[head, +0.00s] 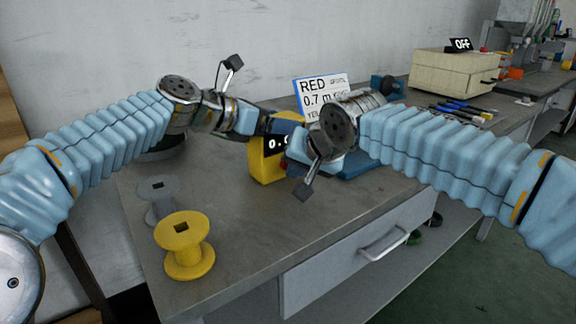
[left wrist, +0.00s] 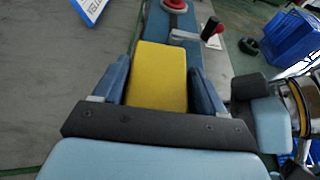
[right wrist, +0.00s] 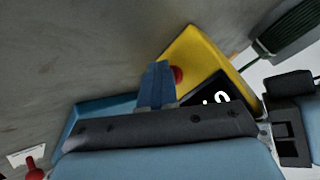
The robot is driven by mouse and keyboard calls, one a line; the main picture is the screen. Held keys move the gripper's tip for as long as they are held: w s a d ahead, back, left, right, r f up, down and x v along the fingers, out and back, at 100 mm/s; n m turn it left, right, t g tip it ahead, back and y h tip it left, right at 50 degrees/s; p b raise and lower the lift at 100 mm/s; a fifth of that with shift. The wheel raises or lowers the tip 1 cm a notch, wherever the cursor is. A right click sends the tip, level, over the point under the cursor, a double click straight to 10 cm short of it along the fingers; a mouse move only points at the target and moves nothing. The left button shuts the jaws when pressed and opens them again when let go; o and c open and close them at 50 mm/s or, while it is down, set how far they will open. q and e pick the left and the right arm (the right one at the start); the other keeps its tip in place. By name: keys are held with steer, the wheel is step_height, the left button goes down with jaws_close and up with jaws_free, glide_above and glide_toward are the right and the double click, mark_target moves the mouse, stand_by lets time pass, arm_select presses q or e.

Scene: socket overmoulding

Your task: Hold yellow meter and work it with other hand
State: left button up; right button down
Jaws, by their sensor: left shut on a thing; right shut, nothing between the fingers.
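The yellow meter (head: 266,166) stands on the grey bench in the head view, with a dark display showing white digits. My left gripper (left wrist: 163,85) is shut on the meter, one blue finger on each side of its yellow body (left wrist: 160,70). My right gripper (right wrist: 157,75) is shut with nothing between its fingers. In the right wrist view its fingertips are close to a red button (right wrist: 177,75) on the meter's face (right wrist: 205,60); I cannot tell whether they touch. The right gripper hides part of the meter in the head view.
A yellow spool (head: 184,247) and a grey spool (head: 158,198) stand at the bench's front left. A sign reading RED 0.7 m (head: 320,92) stands behind the grippers. A blue base (head: 362,164) sits right of the meter. Pens (head: 455,108) and a cream box (head: 443,74) lie farther right.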

steer(key=shift+s+d, duration=0.4)
steer(key=shift+s, duration=0.2)
steer(key=shift+s+d, duration=0.7)
steer(key=shift+s, duration=0.35)
steer(key=shift+s+d, duration=0.7)
steer(key=shift+s, duration=0.35)
arm_select(q)
steer(key=o, duration=1.3)
